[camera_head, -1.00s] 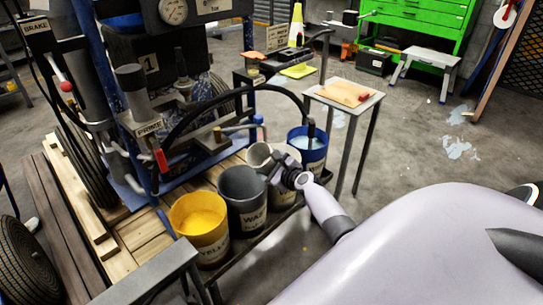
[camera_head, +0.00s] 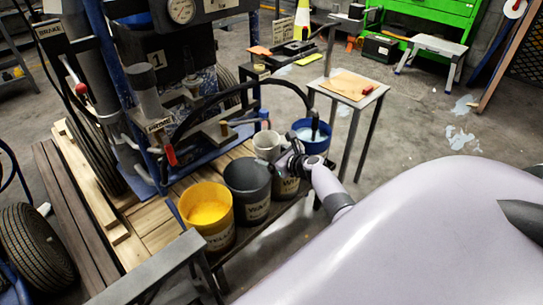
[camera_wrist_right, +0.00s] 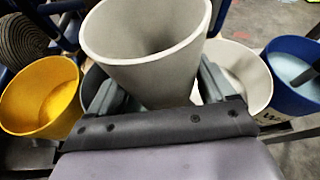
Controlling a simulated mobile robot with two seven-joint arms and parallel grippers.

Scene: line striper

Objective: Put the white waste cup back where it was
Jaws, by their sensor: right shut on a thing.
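The white waste cup (camera_head: 266,146) is in my right gripper (camera_head: 287,158), above and behind the row of buckets. In the right wrist view the cup (camera_wrist_right: 148,45) stands large between the two fingers (camera_wrist_right: 157,95), slightly tilted, its open rim toward the camera. My right gripper is shut on its side. The inside looks pale and empty. The cup's base is hidden in the head view, so I cannot tell whether it touches anything. My left gripper is not in view.
A yellow bucket (camera_head: 207,216), a dark grey bucket (camera_head: 248,190), a whitish bucket (camera_head: 287,188) and a blue bucket (camera_head: 311,137) stand in a row. The striper machine with its hose (camera_head: 205,98) is at the left. A small table (camera_head: 348,88) stands behind the blue bucket.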

